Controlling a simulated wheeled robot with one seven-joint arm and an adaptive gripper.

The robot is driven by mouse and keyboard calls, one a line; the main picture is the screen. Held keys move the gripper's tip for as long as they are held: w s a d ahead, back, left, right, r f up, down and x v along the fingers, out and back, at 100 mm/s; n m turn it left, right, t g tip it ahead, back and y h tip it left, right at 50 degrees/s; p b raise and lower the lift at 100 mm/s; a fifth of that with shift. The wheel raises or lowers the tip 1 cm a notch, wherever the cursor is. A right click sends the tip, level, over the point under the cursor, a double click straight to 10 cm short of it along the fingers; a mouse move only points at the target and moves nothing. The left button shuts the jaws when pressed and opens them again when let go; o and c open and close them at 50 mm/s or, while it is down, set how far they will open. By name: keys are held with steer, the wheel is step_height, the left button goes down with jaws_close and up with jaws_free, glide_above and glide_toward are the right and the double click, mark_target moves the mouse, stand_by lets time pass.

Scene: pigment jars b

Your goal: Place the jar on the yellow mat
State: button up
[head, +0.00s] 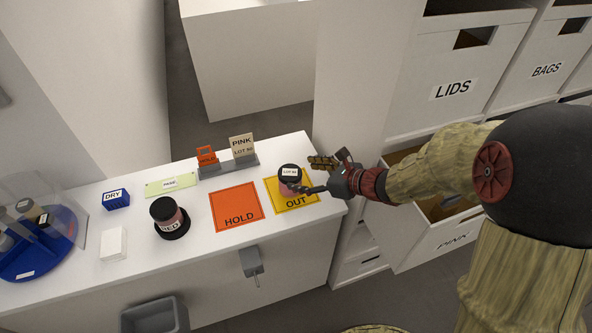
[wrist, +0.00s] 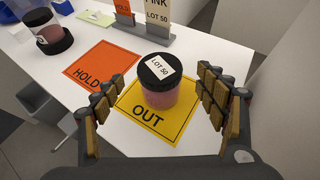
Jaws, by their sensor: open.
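The jar (wrist: 158,88) has a black lid with a white "LOT 50" label and pink contents. It stands upright on the yellow mat (wrist: 130,120), which is marked "OUT". In the head view the jar (head: 290,180) also stands on the yellow mat (head: 309,199), near the counter's right end. My gripper (head: 318,176) is at the right of the jar in the head view. In the wrist view its fingers (wrist: 160,105) are spread wide, one on each side of the jar, with gaps between them and it.
An orange "HOLD" mat (head: 235,208) lies left of the yellow mat. A grey stand with orange and "PINK LOT 50" cards (head: 242,147) is behind. Another dark-lidded jar (head: 168,215) stands farther left. A "LIDS" bin (head: 455,85) is at the right.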

steer(key=p+v, duration=0.2)
steer(key=v, duration=0.6)
steer(key=s+a+r+n+g+h, duration=0.1)
steer(key=s+a+r+n+g, duration=0.15)
steer(key=s+n, duration=0.45)
steer(key=s+a+r+n+g+h, duration=0.1)
steer(key=s+r+n+g, duration=0.1)
steer(key=s+r+n, duration=0.35)
steer(key=s+d+r+n+t+h, duration=0.2)
steer(key=s+d+r+n+h, duration=0.3)
steer(key=d+n, duration=0.5)
steer(key=s+n+h, duration=0.2)
steer(key=s+n, duration=0.1)
steer(key=shift+s+d, duration=0.35)
